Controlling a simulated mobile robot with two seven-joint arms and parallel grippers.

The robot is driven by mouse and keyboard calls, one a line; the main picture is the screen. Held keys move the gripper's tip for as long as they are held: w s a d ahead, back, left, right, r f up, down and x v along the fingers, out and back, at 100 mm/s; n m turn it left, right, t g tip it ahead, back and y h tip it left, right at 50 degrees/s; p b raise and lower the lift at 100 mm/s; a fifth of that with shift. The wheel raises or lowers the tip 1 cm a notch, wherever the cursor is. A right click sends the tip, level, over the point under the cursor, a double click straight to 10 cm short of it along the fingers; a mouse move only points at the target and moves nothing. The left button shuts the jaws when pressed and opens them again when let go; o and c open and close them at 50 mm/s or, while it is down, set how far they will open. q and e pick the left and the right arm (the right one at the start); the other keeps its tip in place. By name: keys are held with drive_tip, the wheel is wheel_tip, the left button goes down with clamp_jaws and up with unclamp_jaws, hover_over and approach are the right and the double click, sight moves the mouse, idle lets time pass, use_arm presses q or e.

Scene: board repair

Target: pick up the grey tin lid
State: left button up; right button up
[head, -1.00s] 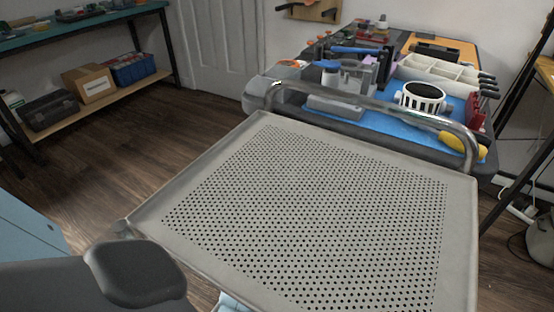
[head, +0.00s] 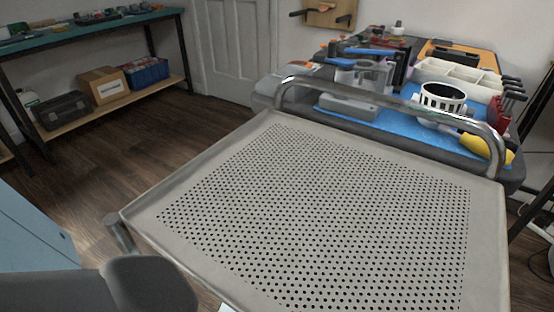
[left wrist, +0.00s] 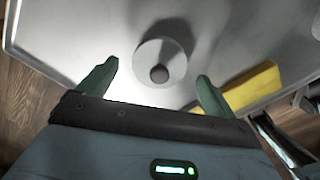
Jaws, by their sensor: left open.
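In the left wrist view, the grey tin lid (left wrist: 174,57) shows as a round pale disc with a dark round knob in its middle. It is on a pale grey surface (left wrist: 90,28). My left gripper (left wrist: 157,71) is open, its two green fingers apart on either side of the lid in the picture. I cannot tell how far above the lid the fingertips are. The lid and the left gripper do not show in the head view. My right gripper is in neither view.
A yellow block-like thing (left wrist: 250,88) is right of the right-hand finger in the wrist view. In the head view, a bare perforated tray (head: 320,215) fills the front. Behind its metal rail (head: 390,97) stands a crowded bench with a white slotted cup (head: 442,98) and a yellow-handled tool (head: 476,146).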

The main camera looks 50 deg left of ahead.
use_arm(q)
wheel_tip(320, 180, down, 2)
drive_tip(key=shift+f+b, duration=0.1)
drive_tip(key=shift+b, duration=0.25)
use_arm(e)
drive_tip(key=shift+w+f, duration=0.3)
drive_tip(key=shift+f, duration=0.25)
use_arm(q)
drive_tip(key=c, duration=1.1)
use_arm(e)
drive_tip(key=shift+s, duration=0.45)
use_arm(q)
drive_tip(key=shift+o, duration=0.2)
wheel_tip(320, 180, up, 10)
drive_tip(key=p, duration=0.5)
drive_tip(key=shift+w+f, duration=0.1)
drive_tip(key=shift+f, duration=0.05)
drive_tip(key=shift+r, duration=0.35)
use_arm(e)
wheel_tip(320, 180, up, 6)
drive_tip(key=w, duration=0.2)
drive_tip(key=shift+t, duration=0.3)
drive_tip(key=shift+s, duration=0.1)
